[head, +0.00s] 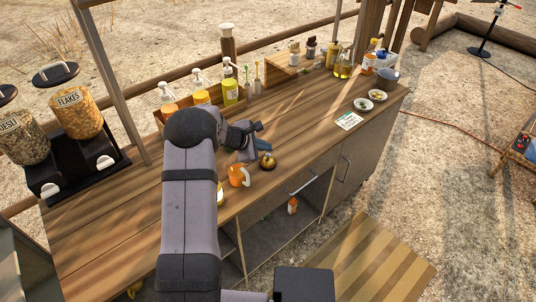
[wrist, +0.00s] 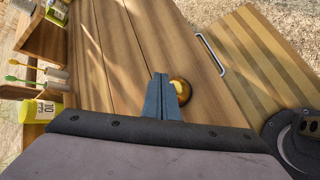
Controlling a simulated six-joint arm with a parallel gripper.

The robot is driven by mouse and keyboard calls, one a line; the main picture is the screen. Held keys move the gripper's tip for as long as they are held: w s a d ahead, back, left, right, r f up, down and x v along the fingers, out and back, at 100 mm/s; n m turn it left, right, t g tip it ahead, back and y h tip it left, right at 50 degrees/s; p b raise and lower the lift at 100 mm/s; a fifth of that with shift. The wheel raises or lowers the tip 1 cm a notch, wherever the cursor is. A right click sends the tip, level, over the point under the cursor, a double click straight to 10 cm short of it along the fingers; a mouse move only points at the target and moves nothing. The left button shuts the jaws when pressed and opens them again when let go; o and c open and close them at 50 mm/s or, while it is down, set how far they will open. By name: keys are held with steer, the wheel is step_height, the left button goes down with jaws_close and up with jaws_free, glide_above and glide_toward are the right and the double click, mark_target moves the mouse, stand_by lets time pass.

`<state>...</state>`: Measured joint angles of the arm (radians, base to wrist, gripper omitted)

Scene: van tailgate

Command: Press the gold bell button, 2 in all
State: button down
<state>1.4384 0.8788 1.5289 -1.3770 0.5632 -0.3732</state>
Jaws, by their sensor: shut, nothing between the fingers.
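The gold bell (head: 267,161) is a small dome on a dark base, standing on the wooden counter near its front edge. In the wrist view the gold bell (wrist: 181,90) lies just beyond and to the right of my fingertips, partly hidden by them. My gripper (head: 266,149) is shut and empty, its blue-grey fingers close to the bell in the head view. The fingers (wrist: 161,82) are together in the wrist view. Whether they touch the bell cannot be told.
An orange mug (head: 238,175) stands left of the bell, close to my arm. Pump bottles (head: 201,92) and a yellow-green bottle (head: 230,92) stand behind. A white card (head: 349,121) and small bowls (head: 363,104) lie to the right. The counter between bell and card is clear.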

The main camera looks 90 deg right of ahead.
mark_target(265, 160)
steer(key=shift+f+b, duration=0.95)
steer(key=shift+b, duration=0.3)
stand_by(1.4)
steer(key=shift+r, duration=0.15)
steer(key=shift+r+p, duration=0.6)
steer(key=shift+r, duration=0.2)
steer(key=shift+r, duration=0.1)
steer(key=shift+r+p, duration=1.8)
steer(key=shift+r, duration=0.6)
stand_by(1.1)
step_height(265, 160, up, 4)
steer(key=p, duration=0.4)
steer(key=shift+f, duration=0.1)
